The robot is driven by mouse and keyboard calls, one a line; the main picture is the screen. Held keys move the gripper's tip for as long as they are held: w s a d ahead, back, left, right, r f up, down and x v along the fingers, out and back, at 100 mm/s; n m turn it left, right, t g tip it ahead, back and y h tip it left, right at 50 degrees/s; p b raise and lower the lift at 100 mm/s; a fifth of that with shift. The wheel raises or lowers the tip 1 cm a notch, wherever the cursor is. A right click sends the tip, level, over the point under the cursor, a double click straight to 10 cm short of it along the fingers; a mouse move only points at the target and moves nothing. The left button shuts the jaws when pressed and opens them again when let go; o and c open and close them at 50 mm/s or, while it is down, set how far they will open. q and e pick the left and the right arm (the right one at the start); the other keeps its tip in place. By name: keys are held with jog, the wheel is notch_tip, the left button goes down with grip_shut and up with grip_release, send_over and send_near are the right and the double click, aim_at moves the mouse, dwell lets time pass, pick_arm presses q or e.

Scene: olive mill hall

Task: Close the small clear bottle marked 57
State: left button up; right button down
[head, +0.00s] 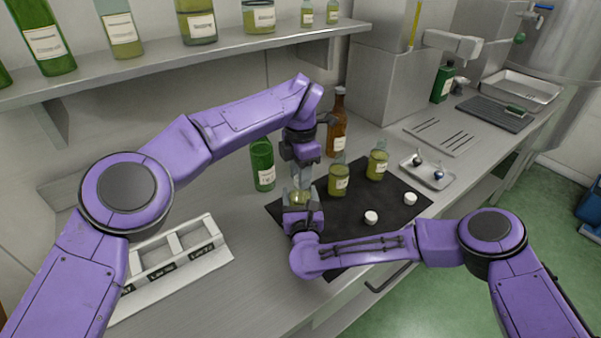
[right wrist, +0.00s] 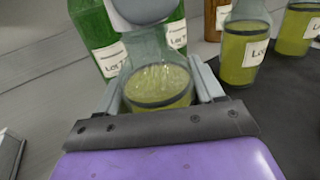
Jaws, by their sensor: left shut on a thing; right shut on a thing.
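A small clear bottle (head: 299,197) of yellow-green oil stands upright between the fingers of my right gripper (head: 300,205). In the right wrist view, the bottle (right wrist: 158,80) is gripped at its sides by the fingers (right wrist: 163,95). Its label is not visible, so I cannot read its number. My left gripper (head: 301,168) points down directly above the bottle, shut on a cap that its fingers mostly hide. A pale grey rounded thing (right wrist: 145,8), possibly the cap, covers the bottle's mouth in the wrist view. I cannot tell whether it is seated.
Two similar oil bottles (head: 339,181) (head: 377,166) and two white caps (head: 371,217) (head: 410,199) are on the dark mat (head: 397,191). A green bottle (head: 262,167) and a brown bottle (head: 338,127) stand behind. A white labelled rack (head: 218,240) is left; a small tray (head: 440,182) is right.

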pick_arm(q)
jog(key=m, duration=1.2)
jog(key=shift+m, duration=0.3)
jog(key=m, duration=1.1)
jog(key=o, duration=1)
jog(key=shift+c, duration=0.2)
